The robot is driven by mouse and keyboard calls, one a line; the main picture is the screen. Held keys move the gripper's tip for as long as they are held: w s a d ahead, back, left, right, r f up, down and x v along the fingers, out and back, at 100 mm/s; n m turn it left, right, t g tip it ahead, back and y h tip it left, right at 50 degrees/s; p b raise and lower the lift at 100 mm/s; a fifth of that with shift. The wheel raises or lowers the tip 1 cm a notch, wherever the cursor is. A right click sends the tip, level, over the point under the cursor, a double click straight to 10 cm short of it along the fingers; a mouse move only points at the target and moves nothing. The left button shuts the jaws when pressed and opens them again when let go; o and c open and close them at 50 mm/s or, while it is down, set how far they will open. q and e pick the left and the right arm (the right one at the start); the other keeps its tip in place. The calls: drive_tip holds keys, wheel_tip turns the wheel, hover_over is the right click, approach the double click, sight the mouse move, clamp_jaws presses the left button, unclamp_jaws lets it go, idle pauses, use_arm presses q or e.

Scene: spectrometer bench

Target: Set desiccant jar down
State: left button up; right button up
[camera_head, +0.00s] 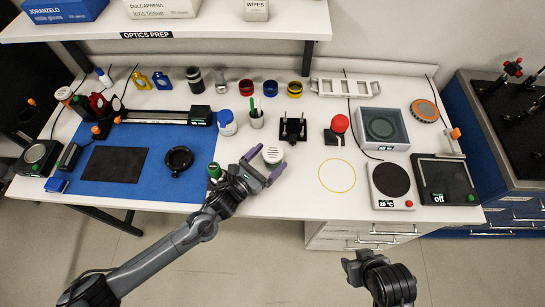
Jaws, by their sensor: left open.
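A small jar with a white, perforated round lid (273,153), which looks like the desiccant jar, is at the middle of the white bench (290,192). My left gripper (269,159) is open, with its purple-grey fingers on either side of the jar. The jar's lower body is hidden, so I cannot tell whether it rests on the bench or whether the fingers touch it. A yellow ring outline (337,175) on the bench to the right is empty. My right gripper (357,266) is low in front of the bench, and its fingers are unclear.
A blue mat (200,180) with a black ring (178,159) lies left. A blue-lidded white jar (228,123) and pen cup (256,119) stand behind the gripper. A black holder (293,130) stands behind right; a round-topped hotplate (391,184) is beyond the ring.

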sight(277, 151)
use_arm(q)
drive_tip(key=x, duration=0.4)
drive_tip(key=shift+d, duration=0.1)
drive_tip(key=shift+f, duration=0.1)
drive_tip(key=c, duration=1.2)
